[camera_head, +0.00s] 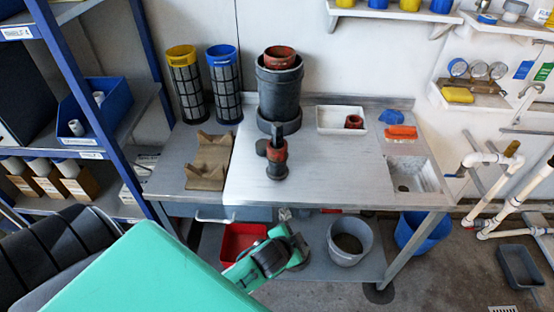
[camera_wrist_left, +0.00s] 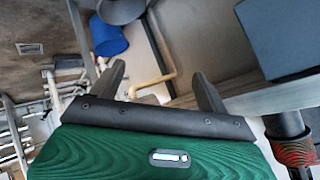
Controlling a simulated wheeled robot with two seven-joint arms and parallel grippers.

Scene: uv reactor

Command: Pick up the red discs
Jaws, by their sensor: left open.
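No flat red disc can be told for certain. Reddish-brown round parts show in the head view: a cap (camera_head: 279,56) on top of the tall dark cylinder (camera_head: 279,90), a collar (camera_head: 277,151) on a small dark fitting standing on the table, and a short ring (camera_head: 353,121) in a white tray (camera_head: 330,119). My left gripper (camera_wrist_left: 162,84) is open and empty in the left wrist view, its two dark fingers apart. In the head view my green left arm reaches to the table's front edge, below the fitting. My right gripper is not in view.
A brown cradle (camera_head: 207,165) and two mesh cylinders, yellow-rimmed (camera_head: 184,80) and blue-rimmed (camera_head: 223,85), stand at the table's left. An orange item (camera_head: 400,132) lies by the sink (camera_head: 412,176). Bins stand below. The table's middle right is clear.

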